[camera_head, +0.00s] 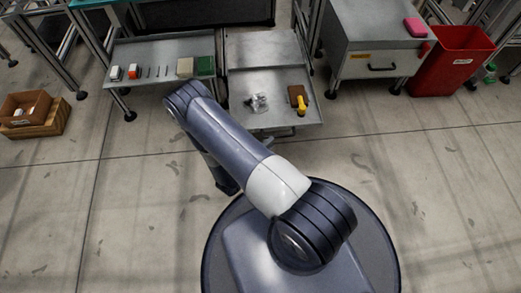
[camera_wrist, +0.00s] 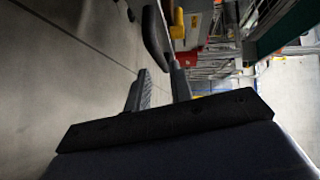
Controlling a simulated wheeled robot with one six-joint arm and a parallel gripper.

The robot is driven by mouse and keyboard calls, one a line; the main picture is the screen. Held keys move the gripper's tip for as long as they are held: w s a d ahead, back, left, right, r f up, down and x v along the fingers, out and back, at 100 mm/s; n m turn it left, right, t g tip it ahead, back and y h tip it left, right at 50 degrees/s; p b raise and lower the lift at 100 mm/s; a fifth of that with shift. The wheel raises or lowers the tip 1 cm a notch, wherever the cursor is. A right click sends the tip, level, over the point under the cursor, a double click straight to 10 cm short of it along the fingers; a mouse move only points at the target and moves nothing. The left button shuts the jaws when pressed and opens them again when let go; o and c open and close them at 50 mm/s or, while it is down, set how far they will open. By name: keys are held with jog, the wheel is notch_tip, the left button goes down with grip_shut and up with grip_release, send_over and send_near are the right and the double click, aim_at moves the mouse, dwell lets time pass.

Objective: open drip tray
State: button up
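The drip tray appears to be the grey metal tray (camera_head: 238,114) low in the middle of the head view, in front of my arm. Its front edge faces me. In the wrist view, a dark curved bar (camera_wrist: 155,40), which looks like a handle, lies just ahead of my gripper (camera_wrist: 160,74). My gripper's two fingers are apart, with an empty gap between them. The bar is beyond the fingertips, and I cannot tell whether they touch it. In the head view my gripper is hidden behind my arm.
The tray carries small metal parts (camera_head: 257,102), a brown block (camera_head: 297,94) and a yellow item (camera_head: 302,106). A shelf (camera_head: 150,98) with small items stands left, a grey cabinet (camera_head: 362,50) and red bin (camera_head: 452,62) right. Cardboard boxes (camera_head: 32,112) lie far left. Open floor lies in front.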

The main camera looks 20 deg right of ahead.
aim_at(278, 136)
jog(key=shift+p+v, duration=0.55)
jog(key=shift+v, duration=1.85)
jog(key=shift+d, duration=0.1)
jog(key=b+x, duration=0.3)
jog(key=x, duration=0.7)
jog(key=shift+w+d+b, duration=0.25)
jog(key=shift+b, duration=0.05)
jog(key=shift+w+d, duration=0.1)
jog(key=shift+w, duration=0.1)
